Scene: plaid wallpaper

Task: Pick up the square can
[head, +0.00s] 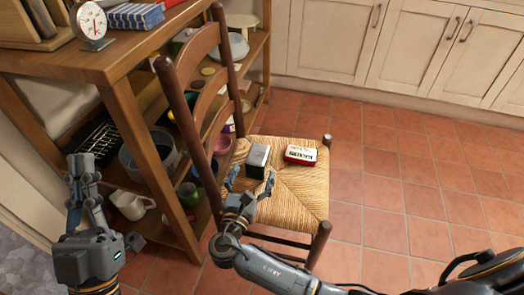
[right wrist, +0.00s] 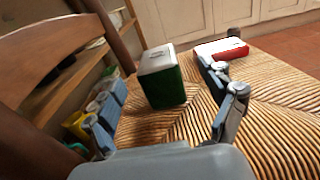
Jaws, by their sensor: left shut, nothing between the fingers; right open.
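The square can (head: 257,161) is dark green with a pale top and stands upright on the woven chair seat (head: 300,190). In the right wrist view the can (right wrist: 163,80) stands ahead of my open right gripper (right wrist: 165,107), roughly in line with the space between the fingers. My right gripper (head: 250,181) is over the seat, close to the near side of the can; I cannot tell whether the can is between the fingertips. My left gripper (head: 80,168) is shut and empty, pointing up at the left, away from the chair.
A red and white tin (head: 300,155) lies on the seat right of the can. The chair's wooden back (head: 180,110) rises left of it. A wooden shelf unit (head: 130,60) with dishes and a white mug (head: 131,205) stands on the left. Tiled floor at right is clear.

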